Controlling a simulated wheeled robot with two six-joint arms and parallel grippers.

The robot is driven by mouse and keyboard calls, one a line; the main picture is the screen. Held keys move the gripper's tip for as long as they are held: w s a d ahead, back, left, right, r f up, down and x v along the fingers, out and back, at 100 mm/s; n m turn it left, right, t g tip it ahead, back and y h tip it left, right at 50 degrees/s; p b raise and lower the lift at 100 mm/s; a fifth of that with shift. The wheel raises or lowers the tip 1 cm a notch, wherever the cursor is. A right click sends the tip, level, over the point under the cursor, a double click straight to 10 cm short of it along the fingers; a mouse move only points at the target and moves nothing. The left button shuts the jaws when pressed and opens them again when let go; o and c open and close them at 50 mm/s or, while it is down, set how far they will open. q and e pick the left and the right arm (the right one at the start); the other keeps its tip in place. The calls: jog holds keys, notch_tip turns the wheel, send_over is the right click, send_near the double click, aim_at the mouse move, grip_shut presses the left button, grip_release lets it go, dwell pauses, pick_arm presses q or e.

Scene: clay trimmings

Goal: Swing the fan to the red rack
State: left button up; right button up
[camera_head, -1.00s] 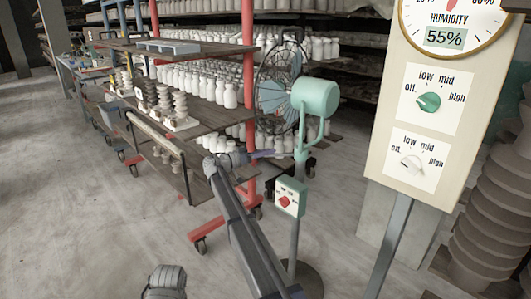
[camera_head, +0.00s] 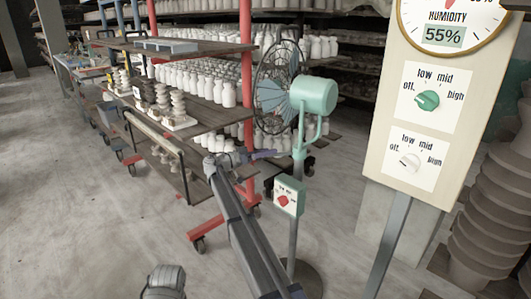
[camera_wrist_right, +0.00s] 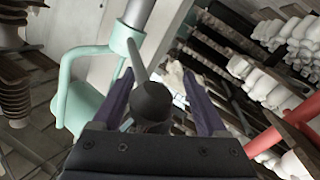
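The teal fan (camera_head: 314,95) stands right of centre in the head view, its round cage facing away to the left. A pole carries it, with a small teal switch box below the head. The red rack (camera_head: 246,60), with red posts and wooden shelves, stands left of it. My right gripper (camera_head: 264,155) is at the pole below the fan head. In the right wrist view, its purple fingers (camera_wrist_right: 160,98) are open on either side of a dark round knob (camera_wrist_right: 153,101) on a grey lever from the fan's collar. A gap shows to the right finger. My left gripper is out of view.
A humidity panel (camera_head: 379,165) with two dials stands to the right. Stacked brown pots (camera_head: 490,215) are at the far right. The floor at left is clear.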

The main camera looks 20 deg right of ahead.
jog(key=shift+s+d+f, duration=0.1)
jog(key=shift+d, duration=0.05)
jog(key=w+a, duration=0.2)
jog(key=a, duration=0.7)
dwell(0.6)
jog(key=shift+w, duration=0.1)
dwell(0.3)
jog(key=a, duration=0.7)
jog(key=shift+s+a, duration=0.35)
jog(key=shift+s, duration=0.1)
